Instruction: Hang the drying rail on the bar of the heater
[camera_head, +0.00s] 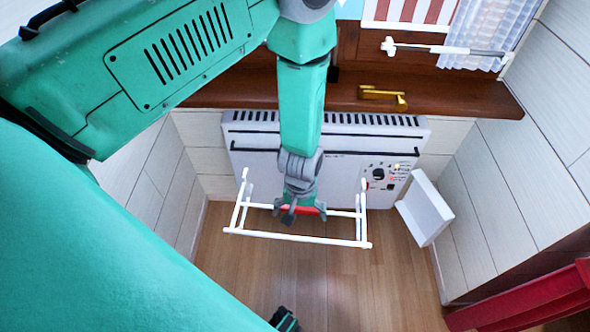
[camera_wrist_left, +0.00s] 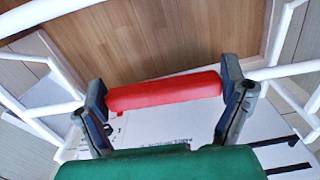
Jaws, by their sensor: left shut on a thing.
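The drying rail (camera_head: 297,239) is a white tubular frame with a red grip in its middle; two hooked ends point up. My left gripper (camera_head: 300,208) is shut on the red grip (camera_wrist_left: 165,92), with a finger at each end of it in the wrist view. The rail hangs level in the air in front of the heater (camera_head: 340,170), a white panel with dark top slots. A thin dark line, which looks like the heater's bar (camera_head: 256,149), runs along its upper front, partly hidden by my left arm. The hooks appear apart from it and lower in the picture.
A wooden sill (camera_head: 460,100) with a brass handle (camera_head: 385,96) juts out above the heater. A white panel (camera_head: 425,208) sticks out at the heater's right, near the control dial (camera_head: 378,173). Red furniture (camera_head: 530,295) stands lower right. The wooden floor (camera_head: 340,285) is clear.

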